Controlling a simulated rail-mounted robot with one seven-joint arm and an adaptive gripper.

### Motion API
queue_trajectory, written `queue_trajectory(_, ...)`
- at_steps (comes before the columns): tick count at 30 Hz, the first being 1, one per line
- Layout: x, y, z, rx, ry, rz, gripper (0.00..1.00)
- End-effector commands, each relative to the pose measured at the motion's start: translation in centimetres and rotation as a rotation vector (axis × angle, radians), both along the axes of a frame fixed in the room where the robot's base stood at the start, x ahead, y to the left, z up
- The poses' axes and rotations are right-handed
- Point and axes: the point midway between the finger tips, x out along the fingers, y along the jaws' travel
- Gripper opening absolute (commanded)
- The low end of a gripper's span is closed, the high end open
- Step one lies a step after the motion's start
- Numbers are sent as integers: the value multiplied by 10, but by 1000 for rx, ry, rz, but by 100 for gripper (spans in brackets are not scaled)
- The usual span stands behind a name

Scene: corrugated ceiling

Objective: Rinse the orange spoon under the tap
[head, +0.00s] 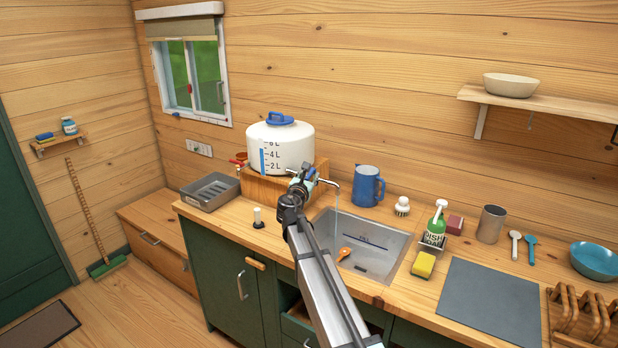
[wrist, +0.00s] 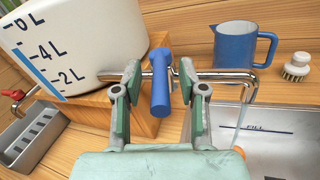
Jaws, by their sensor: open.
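The orange spoon (head: 344,254) lies in the metal sink basin (head: 385,255), toward its left side. In the wrist view only a small orange bit (wrist: 240,151) shows beside my gripper, probably the spoon. The tap (head: 332,183) is a chrome pipe from the white water tank, with a blue lever (wrist: 161,82). A thin stream of water (wrist: 240,118) falls from its spout into the sink. My gripper (wrist: 160,88) is open, its fingers on either side of the blue lever with gaps showing. In the head view my gripper (head: 302,180) partly hides the tap.
The white tank (head: 280,148) stands on a wooden block behind the tap. A blue jug (head: 366,186) and round brush (head: 402,206) stand behind the sink. A soap bottle (head: 436,222) and yellow sponge (head: 423,265) are right of it. A grey mat (head: 488,300) is bare.

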Motion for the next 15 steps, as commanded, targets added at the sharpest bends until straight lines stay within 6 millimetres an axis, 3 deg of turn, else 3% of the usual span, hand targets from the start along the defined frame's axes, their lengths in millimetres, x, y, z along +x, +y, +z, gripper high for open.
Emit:
queue_trajectory(8,-29,8,0,0,0,2,41)
queue_trajectory(15,-74,21,0,0,-1,3,41)
